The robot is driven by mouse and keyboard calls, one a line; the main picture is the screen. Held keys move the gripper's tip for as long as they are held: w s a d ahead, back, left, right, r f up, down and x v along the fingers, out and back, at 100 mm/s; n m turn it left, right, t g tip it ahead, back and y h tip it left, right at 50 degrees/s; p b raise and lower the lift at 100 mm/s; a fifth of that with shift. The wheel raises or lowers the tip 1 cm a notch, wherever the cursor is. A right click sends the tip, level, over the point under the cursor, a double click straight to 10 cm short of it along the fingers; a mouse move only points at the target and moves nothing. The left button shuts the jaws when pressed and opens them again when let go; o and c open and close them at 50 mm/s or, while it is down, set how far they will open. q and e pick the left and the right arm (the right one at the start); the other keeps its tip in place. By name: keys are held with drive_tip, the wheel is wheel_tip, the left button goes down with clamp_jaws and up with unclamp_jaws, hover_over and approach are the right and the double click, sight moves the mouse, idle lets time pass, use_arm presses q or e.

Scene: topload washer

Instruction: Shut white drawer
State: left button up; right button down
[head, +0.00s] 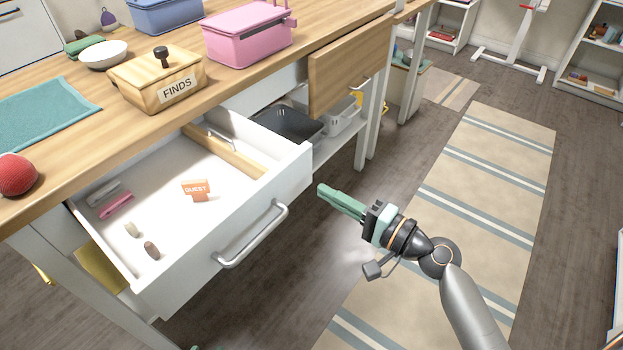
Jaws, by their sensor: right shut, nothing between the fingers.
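The white drawer (232,212) is pulled out from under the wooden tabletop, and its inside is open to view. Its front panel carries a curved metal handle (252,236). In it lie an orange tag reading "GUEST" (196,189), a pink item (116,206), a grey item beside that and two small rounded objects. My right gripper (322,190) is shut and empty, its green fingers pointing left, close to the right end of the drawer front. It looks apart from the panel. My left gripper is not in view.
The table (60,135) holds a wooden "FINDS" box (156,82), a pink box (248,36), a teal cloth and a red ball. A wooden-front drawer (350,66) is at right, above a shelf with bins. The striped rug (470,180) has free room.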

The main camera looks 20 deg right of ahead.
sight(298, 177)
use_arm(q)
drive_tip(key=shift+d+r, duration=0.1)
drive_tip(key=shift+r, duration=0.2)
use_arm(e)
drive_tip(key=shift+x, duration=2.3)
drive_tip(key=shift+w+a, duration=0.1)
